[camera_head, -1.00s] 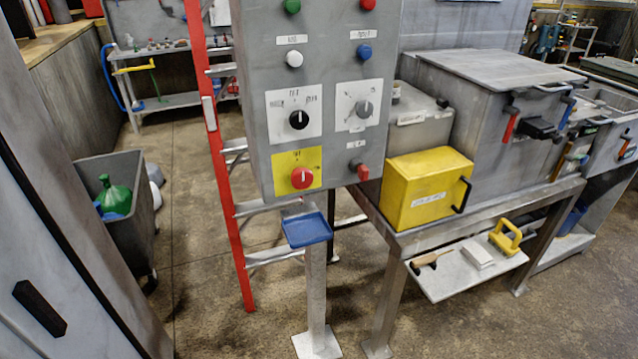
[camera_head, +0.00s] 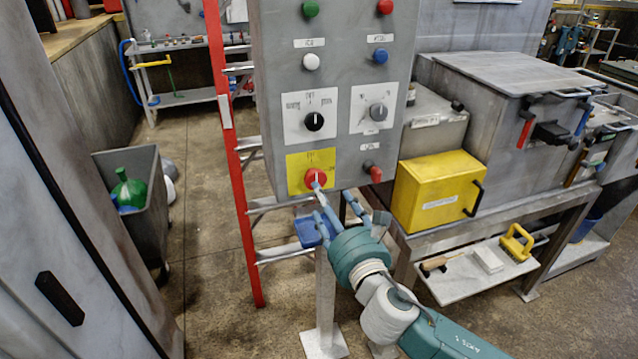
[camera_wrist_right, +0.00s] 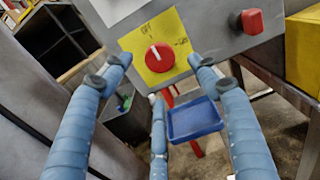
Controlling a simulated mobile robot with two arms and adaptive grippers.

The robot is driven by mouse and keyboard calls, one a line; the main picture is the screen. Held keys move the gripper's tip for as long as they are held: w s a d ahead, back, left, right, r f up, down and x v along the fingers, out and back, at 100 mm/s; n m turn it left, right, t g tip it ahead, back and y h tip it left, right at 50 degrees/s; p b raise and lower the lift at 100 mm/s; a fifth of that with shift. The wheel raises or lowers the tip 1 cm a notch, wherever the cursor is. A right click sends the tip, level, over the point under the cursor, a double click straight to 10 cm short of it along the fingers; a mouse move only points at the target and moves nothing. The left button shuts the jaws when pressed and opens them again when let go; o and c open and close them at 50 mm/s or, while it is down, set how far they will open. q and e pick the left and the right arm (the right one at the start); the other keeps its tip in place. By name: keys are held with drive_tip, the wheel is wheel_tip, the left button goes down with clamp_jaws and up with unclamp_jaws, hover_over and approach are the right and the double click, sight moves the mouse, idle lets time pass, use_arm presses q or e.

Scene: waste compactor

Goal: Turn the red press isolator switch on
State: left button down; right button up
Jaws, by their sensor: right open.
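The red isolator switch (camera_head: 317,178) is a round knob on a yellow plate (camera_head: 297,162), low on the left of the grey control panel (camera_head: 338,70). Its white pointer mark looks roughly upright. My right gripper (camera_head: 334,191) comes up from the lower right, open and empty, with its blue fingers just below and in front of the knob. One fingertip overlaps the knob's lower edge; I cannot tell if it touches. In the right wrist view the red switch (camera_wrist_right: 159,58) shows between the two upper fingertips, and a third finger is below it. My left gripper is out of view.
A red selector handle (camera_head: 375,174) sits right of the switch on the panel. A small blue tray (camera_head: 306,236) is below the panel, behind my fingers. A red ladder (camera_head: 232,150) stands left, and a yellow box (camera_head: 437,185) right.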

sight(314, 177)
drive_tip(key=x, duration=0.7)
drive_tip(key=shift+p, duration=0.4)
drive_tip(key=c, duration=1.2)
